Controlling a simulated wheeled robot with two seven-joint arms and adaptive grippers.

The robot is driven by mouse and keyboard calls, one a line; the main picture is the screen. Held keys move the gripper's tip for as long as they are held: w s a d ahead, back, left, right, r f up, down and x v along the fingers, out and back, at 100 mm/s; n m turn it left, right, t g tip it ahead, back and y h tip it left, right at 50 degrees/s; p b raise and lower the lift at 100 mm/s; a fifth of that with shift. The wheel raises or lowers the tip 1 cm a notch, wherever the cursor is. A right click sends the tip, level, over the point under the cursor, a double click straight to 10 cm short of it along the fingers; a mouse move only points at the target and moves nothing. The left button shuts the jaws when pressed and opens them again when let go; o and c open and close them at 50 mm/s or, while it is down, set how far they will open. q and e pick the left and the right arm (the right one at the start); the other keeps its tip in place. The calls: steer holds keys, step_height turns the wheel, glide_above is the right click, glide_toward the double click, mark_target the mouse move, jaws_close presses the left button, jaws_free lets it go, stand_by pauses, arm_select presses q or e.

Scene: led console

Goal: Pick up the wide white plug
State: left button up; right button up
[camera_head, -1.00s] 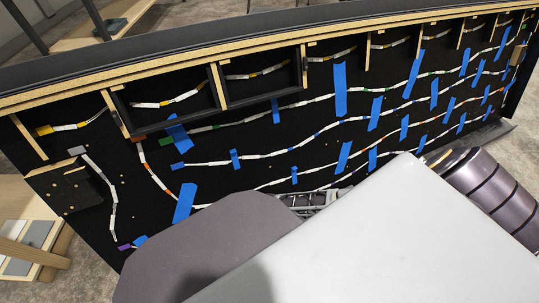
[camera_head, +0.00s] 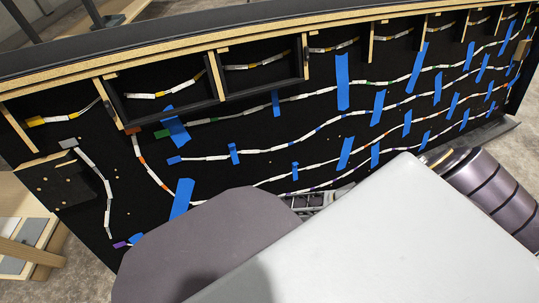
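A wide pale grey-white plug (camera_head: 69,143) sits at the upper end of a white strip at the left of the black panel (camera_head: 245,145). The strip runs down from it towards a purple plug (camera_head: 120,245) near the panel's lower left. No gripper fingers show clearly. A small dark mechanical part shows behind my large pale body part near the middle, mostly hidden, and I cannot tell what it is. My dark banded arm link shows at the right.
Several white strips with coloured ends cross the panel, held by blue tape (camera_head: 342,82). A black box (camera_head: 52,183) juts out at the left. A wooden rack (camera_head: 30,240) stands at the lower left. My own body hides the panel's lower middle.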

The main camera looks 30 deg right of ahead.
arm_select(q)
steer(key=shift+w+r, duration=0.1)
steer(key=shift+r, duration=0.1)
arm_select(e)
steer(key=shift+c, duration=0.5)
steer(key=c, duration=1)
arm_select(q)
steer(key=shift+f, duration=0.1)
arm_select(e)
jaws_close()
steer(key=shift+r, duration=0.15)
